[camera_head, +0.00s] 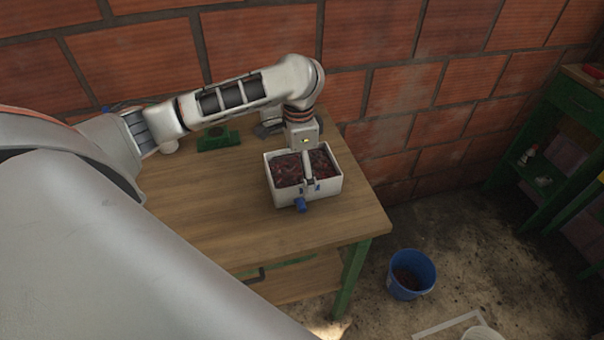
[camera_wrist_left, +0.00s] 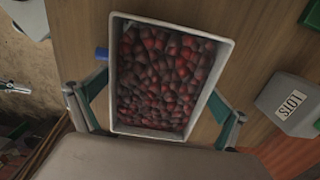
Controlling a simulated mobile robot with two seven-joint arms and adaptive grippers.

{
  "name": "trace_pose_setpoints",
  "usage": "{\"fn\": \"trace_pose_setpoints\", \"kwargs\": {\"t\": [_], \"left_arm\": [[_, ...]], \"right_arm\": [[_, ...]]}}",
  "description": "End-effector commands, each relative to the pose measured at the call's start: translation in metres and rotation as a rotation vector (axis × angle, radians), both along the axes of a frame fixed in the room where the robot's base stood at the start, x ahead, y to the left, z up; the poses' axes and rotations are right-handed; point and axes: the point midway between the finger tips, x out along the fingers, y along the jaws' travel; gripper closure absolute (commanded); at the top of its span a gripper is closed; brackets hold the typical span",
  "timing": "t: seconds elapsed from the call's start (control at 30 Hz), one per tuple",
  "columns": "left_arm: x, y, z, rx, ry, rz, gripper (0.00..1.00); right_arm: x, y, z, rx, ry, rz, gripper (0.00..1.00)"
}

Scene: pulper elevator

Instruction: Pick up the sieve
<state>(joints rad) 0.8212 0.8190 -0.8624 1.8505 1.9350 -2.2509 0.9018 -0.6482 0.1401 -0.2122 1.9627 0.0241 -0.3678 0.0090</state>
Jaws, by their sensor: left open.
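A white rectangular box (camera_head: 332,187) filled with dark red fruit stands on the wooden table, with a blue spout at its front. It fills the middle of the left wrist view (camera_wrist_left: 227,62), seen from above. I cannot make out a separate sieve, nor tell whether this box is it. My left gripper (camera_head: 307,180) is over the box, pointing down. In the left wrist view its open fingers stand on opposite sides of the box; I cannot tell whether they touch it. My right gripper is not in view.
The wooden table (camera_head: 225,230) has free room left of the box. A green object (camera_head: 218,140) and a grey box marked LOTS (camera_wrist_left: 287,104) are close behind. A brick wall backs the table. A blue bucket (camera_head: 411,274) stands on the floor; a green shelf (camera_head: 550,150) is at right.

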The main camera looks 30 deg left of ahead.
Motion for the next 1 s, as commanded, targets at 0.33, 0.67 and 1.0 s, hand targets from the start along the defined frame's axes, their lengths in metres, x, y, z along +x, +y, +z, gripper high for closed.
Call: {"fn": "trace_pose_setpoints", "kwargs": {"t": [0.33, 0.67, 1.0], "left_arm": [[-0.0002, 0.0005, -0.0016, 0.001, 0.0, 0.0, 0.0], [-0.0001, 0.0003, -0.0027, 0.001, 0.001, 0.0, 0.0], [0.0003, 0.0002, -0.002, 0.0, -0.001, 0.0, 0.42]], "right_arm": [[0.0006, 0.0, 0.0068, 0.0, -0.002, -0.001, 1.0], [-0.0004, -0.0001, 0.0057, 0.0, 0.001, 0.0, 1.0], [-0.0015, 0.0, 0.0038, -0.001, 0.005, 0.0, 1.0]]}}
